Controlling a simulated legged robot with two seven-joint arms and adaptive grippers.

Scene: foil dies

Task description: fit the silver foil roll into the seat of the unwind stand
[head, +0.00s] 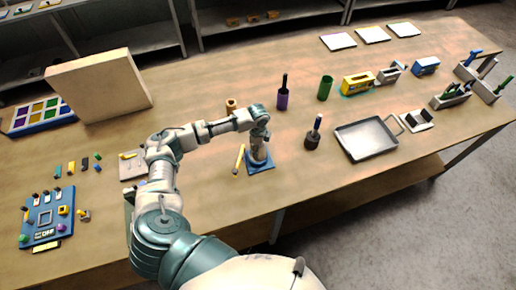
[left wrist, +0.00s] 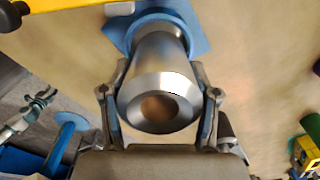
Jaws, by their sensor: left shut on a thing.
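The silver foil roll (left wrist: 158,92) is a metallic cylinder with a brown hollow core facing the left wrist camera. My left gripper (left wrist: 160,100) is shut on it, with one finger on each side. In the head view, my left gripper (head: 259,146) points down over the blue unwind stand (head: 262,168), which has a flat square base. In the left wrist view, the far end of the roll meets the round blue part of the stand (left wrist: 200,38). How deep it sits in the seat is hidden by the roll. My right gripper is not in view.
A dark holder with a tool (head: 312,140) and a metal tray (head: 367,139) are to the right. Bare table surrounds the stand's right side.

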